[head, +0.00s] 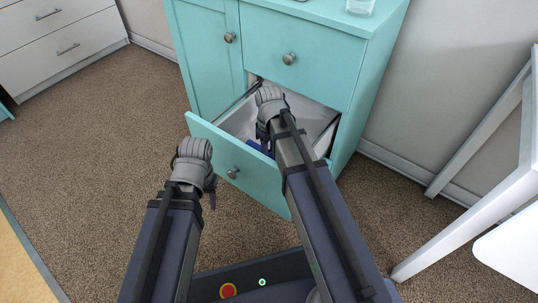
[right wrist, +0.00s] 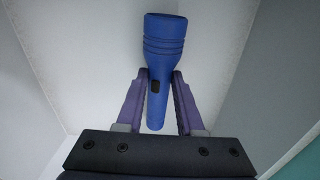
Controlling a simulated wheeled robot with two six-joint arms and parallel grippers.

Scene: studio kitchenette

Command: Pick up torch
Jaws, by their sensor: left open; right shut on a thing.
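The torch (right wrist: 164,42) is blue, with a wide ribbed head and a narrower handle with a dark button. In the right wrist view its head points up the picture. My right gripper (right wrist: 160,77) is shut on its handle, one purple finger on each side. In the head view, my right gripper (head: 262,136) reaches down into the open lower drawer (head: 240,166), and a bit of blue shows beside it. I cannot tell whether the torch touches the drawer floor. My left gripper (head: 211,196) is open and empty in front of the drawer, to the left; its fingers are partly hidden.
The drawer belongs to a turquoise cabinet (head: 305,55) with a closed upper drawer and a door on the left. A glass (head: 360,6) stands on top. A white table (head: 505,190) is at the right, white drawers (head: 55,40) at the far left. Carpet at left is clear.

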